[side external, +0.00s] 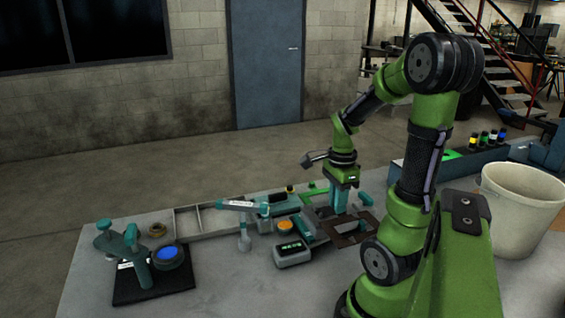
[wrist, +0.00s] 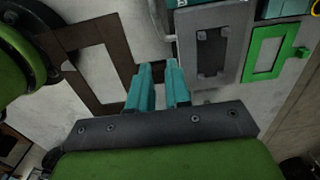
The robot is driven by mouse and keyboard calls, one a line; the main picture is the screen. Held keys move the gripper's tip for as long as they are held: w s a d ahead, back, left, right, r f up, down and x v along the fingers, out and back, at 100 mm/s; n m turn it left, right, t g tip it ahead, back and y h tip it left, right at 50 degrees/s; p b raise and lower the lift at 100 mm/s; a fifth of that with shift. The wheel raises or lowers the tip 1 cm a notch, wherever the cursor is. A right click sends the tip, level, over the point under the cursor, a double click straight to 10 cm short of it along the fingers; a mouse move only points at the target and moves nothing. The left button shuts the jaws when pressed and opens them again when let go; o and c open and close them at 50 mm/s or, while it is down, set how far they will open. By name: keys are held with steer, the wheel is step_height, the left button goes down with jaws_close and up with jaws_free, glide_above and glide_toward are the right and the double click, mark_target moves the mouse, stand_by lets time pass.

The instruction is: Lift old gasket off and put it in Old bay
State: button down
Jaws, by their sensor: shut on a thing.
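The old gasket, a flat brown rectangular frame (side external: 348,240), is at my gripper (side external: 340,210) in the side view. In the wrist view, the brown frame (wrist: 82,40) extends left from my fingers (wrist: 158,70). The fingers are close together, shut on its edge; the exact contact is partly hidden. A grey plate with a dark rectangular window and studs (wrist: 192,55) lies just right of the fingers, apart from the brown frame. I cannot tell how high the frame is above the surface. No Old bay label is readable.
A green frame (wrist: 250,60) lies right of the grey plate. A divided grey tray (side external: 190,222), a small display device (side external: 292,254) and a teal fixture with a blue disc (side external: 167,254) share the bench. A white bucket (side external: 520,210) stands at right. The front bench is clear.

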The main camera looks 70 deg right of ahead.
steer(key=shift+r, duration=1.95)
steer(key=w+f+n, duration=0.2)
steer(key=w+n, duration=0.9)
steer(key=n, duration=0.3)
steer(key=w+f+n, duration=0.2)
steer(key=w+n, duration=1)
steer(key=n, duration=0.1)
steer(key=shift+w+a+f+n, duration=0.8)
steer(key=shift+w+f+n, duration=0.3)
steer(key=shift+f+n, duration=0.45)
steer(key=shift+w+a+f+n, duration=0.8)
steer(key=shift+w+f+n, duration=0.35)
steer(key=shift+f+n, duration=0.4)
steer(key=shift+w+a+f+n, duration=0.8)
steer(key=shift+w+f+n, duration=0.3)
steer(key=shift+f+n, duration=0.4)
steer(key=shift+f, duration=0.1)
